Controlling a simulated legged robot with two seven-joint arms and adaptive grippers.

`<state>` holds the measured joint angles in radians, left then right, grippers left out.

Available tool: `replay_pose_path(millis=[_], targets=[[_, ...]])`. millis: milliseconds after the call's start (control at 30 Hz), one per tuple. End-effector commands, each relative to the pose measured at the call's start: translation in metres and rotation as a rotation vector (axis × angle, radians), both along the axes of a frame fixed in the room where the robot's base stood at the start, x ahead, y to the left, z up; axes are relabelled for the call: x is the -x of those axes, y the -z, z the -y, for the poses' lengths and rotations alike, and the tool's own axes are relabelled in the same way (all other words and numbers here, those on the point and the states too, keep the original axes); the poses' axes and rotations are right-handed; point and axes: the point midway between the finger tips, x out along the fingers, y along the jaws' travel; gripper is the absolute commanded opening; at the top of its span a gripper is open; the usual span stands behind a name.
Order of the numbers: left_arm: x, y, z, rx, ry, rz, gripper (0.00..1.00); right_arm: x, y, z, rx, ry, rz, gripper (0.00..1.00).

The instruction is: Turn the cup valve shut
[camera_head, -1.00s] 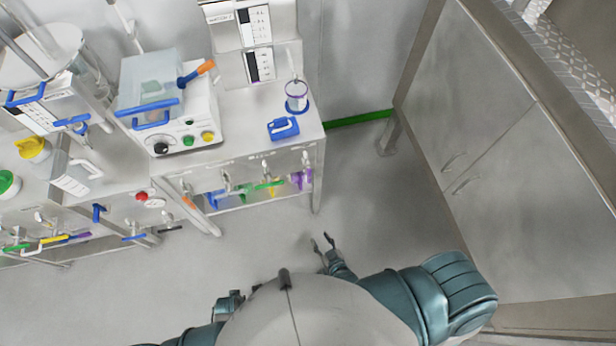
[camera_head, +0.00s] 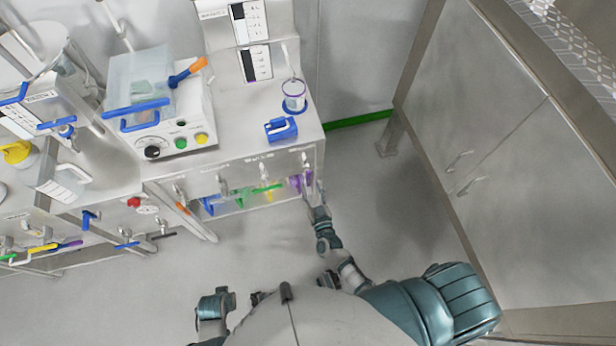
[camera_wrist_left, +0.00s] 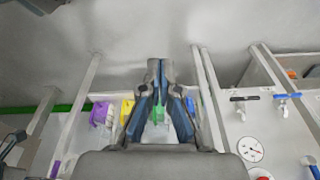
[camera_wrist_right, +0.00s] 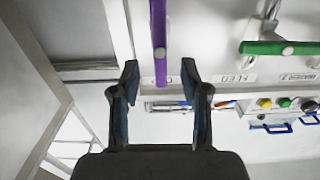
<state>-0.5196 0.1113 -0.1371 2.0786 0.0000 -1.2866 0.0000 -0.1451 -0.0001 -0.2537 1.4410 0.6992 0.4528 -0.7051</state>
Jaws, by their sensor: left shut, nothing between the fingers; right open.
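A row of valves with coloured handles runs along the front of the bench at the centre in the head view. The purple-handled valve (camera_head: 303,180) is at its right end. In the right wrist view its long purple handle (camera_wrist_right: 159,30) hangs in line with the gap between my right fingertips; I cannot tell whether they touch it. I cannot read which label says cup. My right gripper (camera_head: 315,194) is open, close to this valve; it also shows in the right wrist view (camera_wrist_right: 160,68). My left gripper (camera_wrist_left: 160,68) is shut and empty, low before the bench.
A clear cup (camera_head: 293,95) and a blue item (camera_head: 281,129) stand on the bench top (camera_head: 235,140). A tall grey cabinet (camera_head: 490,110) closes the right side. The floor between is clear.

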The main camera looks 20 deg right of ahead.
Motion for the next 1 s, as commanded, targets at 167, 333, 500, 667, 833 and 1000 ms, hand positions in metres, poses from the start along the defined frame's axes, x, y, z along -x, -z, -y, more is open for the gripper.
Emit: replay_pose_path(millis=[167,333,500,667,833,1000], targets=[[0.0,-0.012,0.0,0.0,-0.001,0.004,0.0,-0.031,0.002,0.001,-0.001,-0.001,-0.001,0.46],[0.001,-0.019,-0.001,0.0,-0.002,0.005,0.0,-0.046,0.001,0.001,-0.001,0.0,0.0,0.46],[0.001,-0.022,-0.001,0.0,-0.002,0.006,0.0,-0.049,0.0,0.001,-0.001,-0.001,-0.001,0.46],[0.001,-0.021,-0.001,0.0,-0.002,0.005,0.0,-0.049,0.0,0.002,-0.001,-0.001,-0.001,0.43],[0.001,-0.021,-0.001,0.0,-0.002,0.005,0.0,-0.049,0.0,0.002,-0.001,-0.001,-0.001,0.01],[0.001,-0.021,-0.001,0.0,-0.002,0.004,0.0,-0.048,0.0,0.001,-0.002,-0.001,-0.001,0.0]])
